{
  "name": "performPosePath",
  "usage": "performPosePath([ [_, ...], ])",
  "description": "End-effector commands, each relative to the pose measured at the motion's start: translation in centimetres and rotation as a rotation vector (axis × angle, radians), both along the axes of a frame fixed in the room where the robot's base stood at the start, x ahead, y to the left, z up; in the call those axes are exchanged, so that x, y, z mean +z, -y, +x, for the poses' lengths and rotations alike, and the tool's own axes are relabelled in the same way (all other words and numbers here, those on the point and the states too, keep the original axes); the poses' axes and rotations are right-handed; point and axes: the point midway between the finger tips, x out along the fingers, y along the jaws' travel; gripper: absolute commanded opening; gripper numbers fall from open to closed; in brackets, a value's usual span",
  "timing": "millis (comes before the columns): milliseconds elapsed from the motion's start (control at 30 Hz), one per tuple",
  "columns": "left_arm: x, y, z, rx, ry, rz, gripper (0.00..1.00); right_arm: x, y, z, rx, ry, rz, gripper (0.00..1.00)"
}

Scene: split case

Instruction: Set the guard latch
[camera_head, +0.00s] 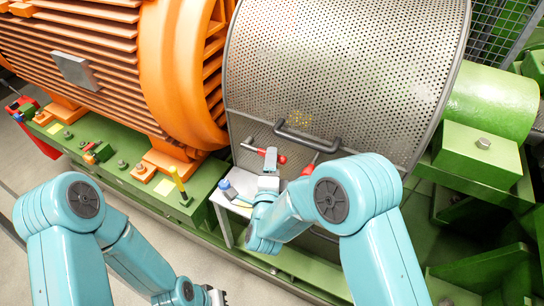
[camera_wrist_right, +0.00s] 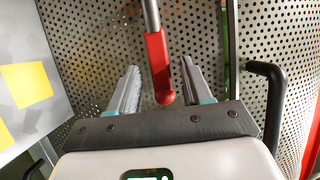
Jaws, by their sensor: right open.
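The guard is a curved perforated metal cover (camera_head: 340,60) with a dark bar handle (camera_head: 308,137). A latch lever with a metal rod and red grip (camera_head: 282,159) sits low on its front. In the right wrist view the red grip (camera_wrist_right: 158,66) hangs between the two fingers of my right gripper (camera_wrist_right: 162,78), with gaps visible on both sides. My right gripper (camera_head: 270,160) is open at the lever in the head view. A second red part (camera_head: 308,170) shows to the right, partly behind my arm. My left gripper (camera_head: 216,297) is low at the bottom edge, its fingers barely visible.
An orange finned motor (camera_head: 90,50) stands left of the guard on a green base (camera_head: 110,165). A small pale table (camera_head: 225,202) with small items stands below the latch. A black handle (camera_wrist_right: 270,90) is close on the right in the wrist view.

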Motion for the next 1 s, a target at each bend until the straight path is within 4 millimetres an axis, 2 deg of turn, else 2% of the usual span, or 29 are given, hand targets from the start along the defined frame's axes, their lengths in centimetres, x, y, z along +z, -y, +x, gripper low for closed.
performPosePath([
  [400, 0.1, 0.0, -0.01, 0.0, 0.0, 0.0, 0.0, -0.01, -0.09, -0.41, 0.0, 0.0, -0.001, 0.49],
  [433, 0.1, 0.0, -0.01, 0.0, 0.0, 0.0, 0.0, -0.01, -0.08, -0.41, 0.0, 0.0, -0.001, 0.46],
  [567, 0.1, 0.0, -0.01, 0.0, 0.0, 0.0, 0.0, -0.01, -0.08, -0.37, 0.0, 0.0, -0.001, 0.03],
  [600, 0.1, 0.0, -0.01, 0.0, 0.0, 0.0, 0.0, -0.01, -0.07, -0.35, 0.0, 0.0, -0.001, 0.0],
  [1000, 0.27, 0.0, 0.0, 0.0, 0.0, 0.0, 0.0, 0.45, 0.7, -0.09, -0.003, -0.017, -0.03, 0.0],
])
